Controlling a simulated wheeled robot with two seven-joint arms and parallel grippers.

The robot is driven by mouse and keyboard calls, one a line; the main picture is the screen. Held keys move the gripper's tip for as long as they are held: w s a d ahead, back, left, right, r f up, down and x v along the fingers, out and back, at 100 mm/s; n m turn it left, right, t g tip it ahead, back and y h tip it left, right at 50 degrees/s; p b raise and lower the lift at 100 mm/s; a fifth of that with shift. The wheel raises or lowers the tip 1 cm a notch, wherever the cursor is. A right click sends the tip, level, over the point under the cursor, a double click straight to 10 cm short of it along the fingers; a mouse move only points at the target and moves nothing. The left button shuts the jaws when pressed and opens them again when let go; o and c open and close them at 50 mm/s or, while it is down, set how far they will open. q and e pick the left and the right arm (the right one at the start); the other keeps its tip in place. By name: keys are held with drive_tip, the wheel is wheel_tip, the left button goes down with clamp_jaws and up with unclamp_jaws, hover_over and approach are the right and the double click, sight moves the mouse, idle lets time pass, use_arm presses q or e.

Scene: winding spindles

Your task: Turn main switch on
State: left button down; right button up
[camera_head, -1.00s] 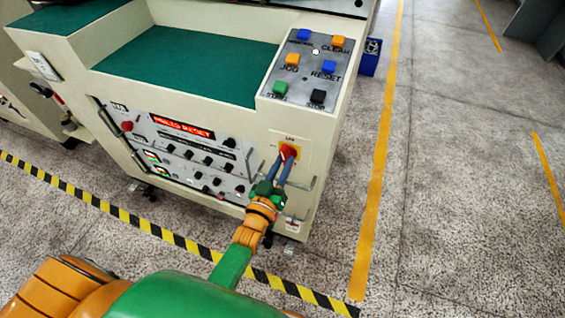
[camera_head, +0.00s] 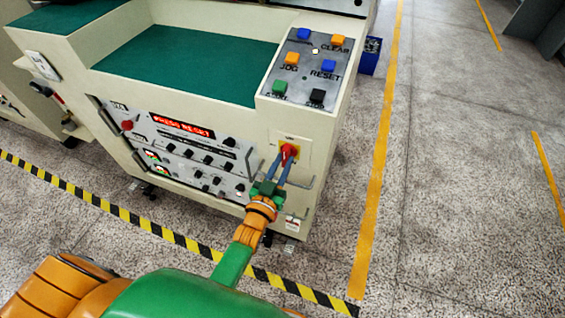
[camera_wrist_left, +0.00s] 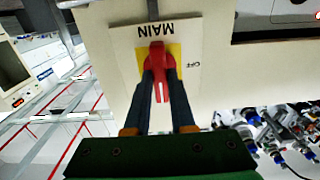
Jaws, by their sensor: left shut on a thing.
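The main switch is a red knob (camera_head: 290,151) on a yellow plate on the machine's front right panel. In the left wrist view, the red knob (camera_wrist_left: 158,58) stands between two dark fingers, under the tilted word MAIN, with OFF lettered to the right. My left gripper (camera_head: 285,160) is shut on the knob, its blue-grey fingers on either side of it; it also shows in the left wrist view (camera_wrist_left: 160,72). My right gripper is not in view.
A metal bar handle (camera_head: 305,182) sticks out beside the switch. The control panel (camera_head: 205,160) at left has knobs and a lit PRESS RESET display (camera_head: 183,127). Coloured buttons sit on the sloped top panel (camera_head: 306,75).

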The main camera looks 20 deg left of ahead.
use_arm(q)
drive_tip(key=c, duration=0.8)
unclamp_jaws()
drive_tip(key=shift+f, duration=0.2)
drive_tip(key=shift+c, duration=0.2)
drive_tip(key=shift+o, duration=0.4)
drive_tip(key=shift+r, duration=0.1)
drive_tip(key=s, duration=0.7)
drive_tip(key=shift+a, duration=0.15)
drive_tip(key=s+f+m+g, duration=0.1)
drive_tip(key=s+f+g, duration=0.5)
drive_tip(key=f, duration=0.6)
drive_tip(key=s+f+g, duration=0.4)
drive_tip(key=s+f, duration=0.3)
drive_tip(key=f, duration=0.4)
drive_tip(key=s+a+f+g, duration=0.2)
drive_tip(key=s+f+g, duration=0.1)
drive_tip(key=s, duration=0.6)
drive_tip(key=s+a+f+g, duration=0.2)
drive_tip(key=s+f+g, duration=0.2)
drive_tip(key=s, duration=0.5)
drive_tip(key=shift+a+f+m+y, duration=0.3)
drive_tip(key=shift+a+f+m, duration=0.1)
drive_tip(key=shift+f, duration=0.15)
